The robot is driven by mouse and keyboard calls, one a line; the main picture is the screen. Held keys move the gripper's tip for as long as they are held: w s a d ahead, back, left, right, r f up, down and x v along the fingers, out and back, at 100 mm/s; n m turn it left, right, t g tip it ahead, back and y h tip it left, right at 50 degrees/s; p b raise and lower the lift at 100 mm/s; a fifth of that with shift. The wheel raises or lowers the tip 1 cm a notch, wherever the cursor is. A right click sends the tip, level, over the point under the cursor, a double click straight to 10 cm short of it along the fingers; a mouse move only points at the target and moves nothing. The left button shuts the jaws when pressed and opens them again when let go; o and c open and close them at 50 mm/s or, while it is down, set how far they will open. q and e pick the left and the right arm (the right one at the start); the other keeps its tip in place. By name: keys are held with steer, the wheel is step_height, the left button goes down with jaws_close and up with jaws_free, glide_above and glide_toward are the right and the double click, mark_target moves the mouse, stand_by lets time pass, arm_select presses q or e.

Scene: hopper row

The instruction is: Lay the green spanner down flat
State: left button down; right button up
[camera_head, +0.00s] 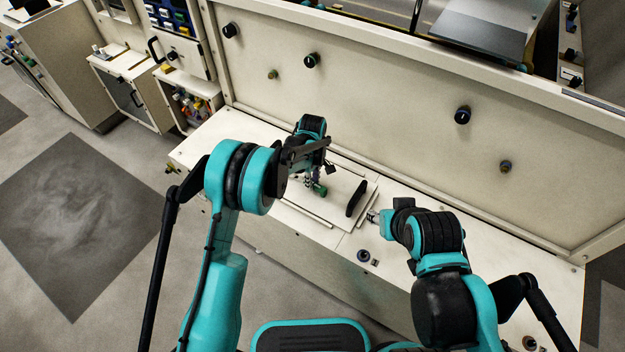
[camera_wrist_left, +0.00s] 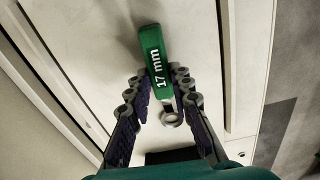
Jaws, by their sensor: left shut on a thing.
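The green spanner (camera_wrist_left: 153,50) is marked "17 mm" and has a grey metal ring end. In the left wrist view it lies between the two fingers of my left gripper (camera_wrist_left: 163,75), which is shut on it. The ring end points back toward the palm and the green part sticks out past the fingertips. In the head view the green spanner (camera_head: 320,189) shows small at my left gripper (camera_head: 313,181), over a pale board on the bench. Whether it touches the board is unclear. My right gripper (camera_head: 376,217) is over the bench to the right; its fingers are too small to read.
A black elongated thing (camera_head: 356,198) stands out on the pale board between my grippers. A small dark round part (camera_head: 363,256) lies near the bench's front edge. A tall cream panel with black knobs (camera_head: 462,115) rises behind the bench (camera_head: 480,262). Open shelves stand at the back left.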

arm_select(q)
steer(key=c, duration=1.3)
jaws_free()
step_height(320, 180, up, 12)
steer(key=s+a+r+m+t, duration=0.3)
steer(key=s+a+r+m, duration=0.2)
steer(key=s+a+r, duration=0.7)
steer(key=s+a+m+t, duration=0.1)
steer(key=s+a, duration=0.1)
steer(key=s, duration=0.3)
steer(key=s+a+m+t, duration=0.1)
steer(key=s+a+m, duration=0.1)
steer(key=s, duration=0.3)
steer(key=s+a+m+t, duration=0.2)
steer(key=s+a, duration=0.2)
steer(key=s, duration=0.1)
steer(key=shift+s+a, duration=0.2)
steer(key=shift+a, duration=0.05)
